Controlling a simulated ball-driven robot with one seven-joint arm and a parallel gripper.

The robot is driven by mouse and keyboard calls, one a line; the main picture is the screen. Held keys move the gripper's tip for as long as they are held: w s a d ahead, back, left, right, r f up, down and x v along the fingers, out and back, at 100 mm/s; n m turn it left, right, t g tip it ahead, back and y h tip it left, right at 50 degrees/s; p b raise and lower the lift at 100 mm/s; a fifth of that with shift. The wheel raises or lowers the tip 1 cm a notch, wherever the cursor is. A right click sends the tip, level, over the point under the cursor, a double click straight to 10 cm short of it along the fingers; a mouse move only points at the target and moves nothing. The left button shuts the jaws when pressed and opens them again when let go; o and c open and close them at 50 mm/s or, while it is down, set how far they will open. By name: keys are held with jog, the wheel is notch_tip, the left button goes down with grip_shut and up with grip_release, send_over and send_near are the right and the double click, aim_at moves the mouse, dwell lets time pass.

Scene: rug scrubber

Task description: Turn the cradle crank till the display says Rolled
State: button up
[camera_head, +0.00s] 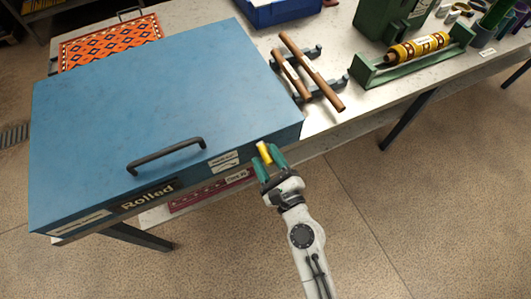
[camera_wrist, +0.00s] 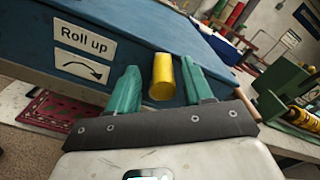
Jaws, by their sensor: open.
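The blue machine (camera_head: 160,100) has a flat closed top, and its front display (camera_head: 147,197) reads "Rolled". The crank's yellow handle (camera_head: 264,152) stands at the machine's front right corner. It also shows in the wrist view (camera_wrist: 162,78). My gripper (camera_head: 266,157) is open, with one green finger on each side of the handle. In the wrist view a small gap shows on the left of the handle; on the right I cannot tell if the finger touches. The rest of the crank is hidden. A "Roll up" label (camera_wrist: 85,40) with a curved arrow is on the machine's side.
A black bar handle (camera_head: 166,154) sticks out of the machine's front. Wooden rollers (camera_head: 312,72) lie on a rack to the right, and a patterned roll (camera_head: 418,46) rests in a green stand (camera_head: 412,68). An orange rug (camera_head: 110,42) lies behind. Floor in front is clear.

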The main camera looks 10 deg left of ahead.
jog(key=b+v, duration=0.2)
jog(key=v, duration=0.6)
jog(key=shift+s+d+b, duration=0.25)
jog(key=shift+d+b, duration=0.1)
